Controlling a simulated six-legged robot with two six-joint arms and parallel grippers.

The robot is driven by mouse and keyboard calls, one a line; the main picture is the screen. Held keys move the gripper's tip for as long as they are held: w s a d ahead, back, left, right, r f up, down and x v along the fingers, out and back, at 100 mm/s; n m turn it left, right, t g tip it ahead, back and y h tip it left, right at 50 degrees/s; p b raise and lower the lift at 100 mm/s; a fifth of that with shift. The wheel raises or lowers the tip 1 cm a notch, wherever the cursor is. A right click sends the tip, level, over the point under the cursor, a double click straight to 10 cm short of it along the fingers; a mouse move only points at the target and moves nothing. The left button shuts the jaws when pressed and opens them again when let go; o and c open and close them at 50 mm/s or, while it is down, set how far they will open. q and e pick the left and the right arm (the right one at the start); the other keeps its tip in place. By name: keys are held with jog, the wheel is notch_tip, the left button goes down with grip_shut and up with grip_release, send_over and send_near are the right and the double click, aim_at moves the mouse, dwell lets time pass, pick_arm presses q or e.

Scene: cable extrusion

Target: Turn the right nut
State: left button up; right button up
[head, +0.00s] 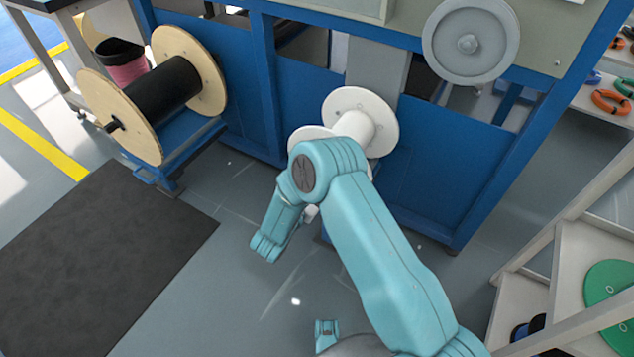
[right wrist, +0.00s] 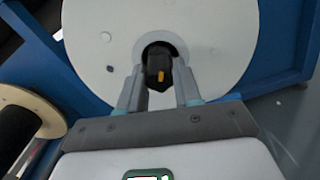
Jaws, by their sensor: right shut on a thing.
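The nut (right wrist: 158,64) is black with a small yellow-orange mark. In the right wrist view it sits in the hub of a white spool (right wrist: 215,42). My right gripper (right wrist: 159,80) has one finger on each side of the nut and is shut on it. In the head view the white spool (head: 372,118) stands at the front of the blue machine, partly covered by my right arm. The nut and right fingertips are hidden there. My left gripper is not in view.
The blue machine frame (head: 440,140) stands behind the spool. A black-wound spool with wooden flanges (head: 205,72) stands to the left. A white shelf (head: 570,260) is at the right. A dark mat (head: 100,260) lies on the floor at lower left.

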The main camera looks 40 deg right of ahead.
jog(key=shift+f, duration=0.1)
dwell(0.4)
jog(key=o, duration=1)
jog(key=shift+o, duration=0.2)
jog(key=shift+a, duration=0.15)
jog(key=p+v, duration=0.3)
jog(key=v, duration=1.3)
jog(key=shift+s, duration=0.1)
